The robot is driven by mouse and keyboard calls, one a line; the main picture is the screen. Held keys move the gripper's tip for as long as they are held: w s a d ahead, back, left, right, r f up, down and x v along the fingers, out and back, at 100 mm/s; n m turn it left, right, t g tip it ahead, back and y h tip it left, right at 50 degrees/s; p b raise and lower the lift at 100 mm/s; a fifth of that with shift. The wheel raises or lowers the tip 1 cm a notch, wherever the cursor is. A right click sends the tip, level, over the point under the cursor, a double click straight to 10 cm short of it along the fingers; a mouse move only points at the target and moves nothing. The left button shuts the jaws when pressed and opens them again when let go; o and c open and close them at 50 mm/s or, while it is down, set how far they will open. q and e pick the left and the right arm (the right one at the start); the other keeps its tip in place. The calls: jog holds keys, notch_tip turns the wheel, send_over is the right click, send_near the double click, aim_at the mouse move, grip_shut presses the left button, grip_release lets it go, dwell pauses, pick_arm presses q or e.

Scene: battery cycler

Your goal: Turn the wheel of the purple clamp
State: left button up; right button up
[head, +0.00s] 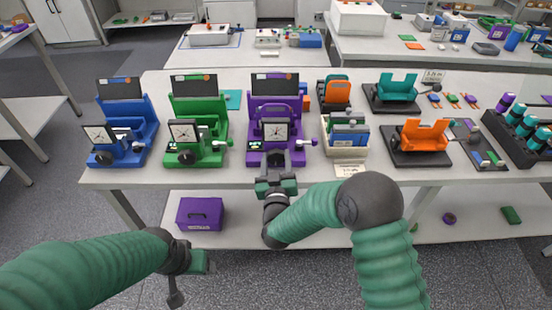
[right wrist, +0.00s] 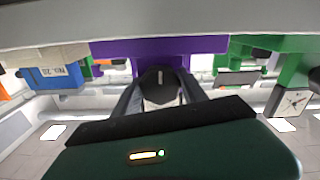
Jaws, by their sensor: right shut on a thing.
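The purple clamp (head: 290,117) stands on the bench with a dial gauge (head: 275,130) on its front and a small lever knob at its right side. Its black wheel shows in the right wrist view (right wrist: 160,86), below the purple body. My right gripper (head: 274,162) is at the clamp's front, and its fingers stand on both sides of the wheel, shut on it. In the head view the gripper hides most of the wheel. My left gripper (head: 198,262) hangs low in front of the bench, apart from everything; its fingers do not show clearly.
A green clamp (head: 209,115) and a blue clamp (head: 142,110) stand left of the purple one. A cream bin (head: 345,148) and an orange holder (head: 425,132) stand to the right. A purple box (head: 200,213) sits on the lower shelf.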

pick_arm(q)
jog(key=shift+r, duration=0.2)
pick_arm(e)
jog(key=shift+n, duration=2.1)
jog(key=shift+a, duration=0.1)
jog(key=o, duration=1.4)
jog(key=shift+c, duration=0.2)
pick_arm(q)
jog(key=shift+s, duration=0.15)
pick_arm(e)
jog(key=shift+f, duration=0.1)
